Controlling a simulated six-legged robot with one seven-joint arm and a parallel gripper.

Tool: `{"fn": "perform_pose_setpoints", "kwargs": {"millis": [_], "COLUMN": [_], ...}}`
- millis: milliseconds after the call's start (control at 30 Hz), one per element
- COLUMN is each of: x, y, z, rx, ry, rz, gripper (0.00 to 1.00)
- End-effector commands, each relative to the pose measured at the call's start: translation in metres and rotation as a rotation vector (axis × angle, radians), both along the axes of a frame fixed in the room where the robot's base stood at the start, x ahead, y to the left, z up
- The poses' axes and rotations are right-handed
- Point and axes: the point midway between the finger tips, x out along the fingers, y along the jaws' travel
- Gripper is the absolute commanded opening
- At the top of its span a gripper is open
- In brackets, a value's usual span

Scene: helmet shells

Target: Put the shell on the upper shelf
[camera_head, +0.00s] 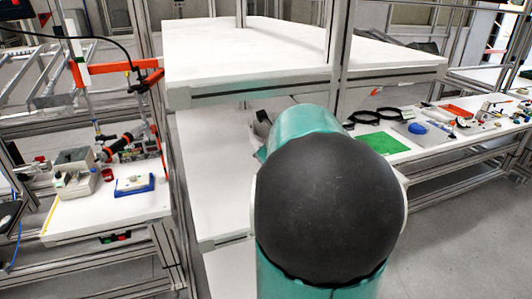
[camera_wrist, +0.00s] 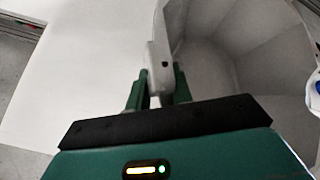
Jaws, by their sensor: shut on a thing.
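The shell (camera_wrist: 235,50) fills the upper right of the wrist view, a pale hollow piece with a faceted grey inside and a white rim. My gripper (camera_wrist: 158,92) is shut on its rim, with green fingers on either side of a light tab with a small dark hole. In the head view my own arm hides the gripper and most or all of the shell. The upper shelf (camera_head: 240,50) is a white board across the top of that view, with bare surface showing. A white surface lies below the gripper in the wrist view; I cannot tell whether the shell touches it.
A white lower shelf (camera_head: 205,165) lies under the upper one. A metal upright (camera_head: 338,50) rises by the upper shelf's front edge. A side bench at right carries a green sheet (camera_head: 376,143) and small parts. A left bench holds a blue tray (camera_head: 134,186).

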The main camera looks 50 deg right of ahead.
Motion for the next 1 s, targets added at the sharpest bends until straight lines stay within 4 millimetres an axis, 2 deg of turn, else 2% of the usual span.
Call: {"fn": "perform_pose_setpoints", "kwargs": {"millis": [300, 333, 400, 433, 667, 800, 1000], "x": [0.000, 0.000, 0.000, 0.000, 0.000, 0.000, -0.021], "y": [0.000, 0.000, 0.000, 0.000, 0.000, 0.000, 0.011], "z": [-0.005, -0.005, -0.005, -0.005, -0.005, 0.002, 0.022], "rx": [-0.001, 0.001, -0.001, -0.001, 0.000, -0.002, -0.004], "ry": [0.000, 0.001, 0.001, 0.001, 0.001, -0.001, -0.003], "rz": [0.000, 0.000, 0.000, 0.000, 0.000, -0.001, -0.001], "gripper": [0.00, 0.28, 0.41, 0.44, 0.44, 0.44, 0.44]}}
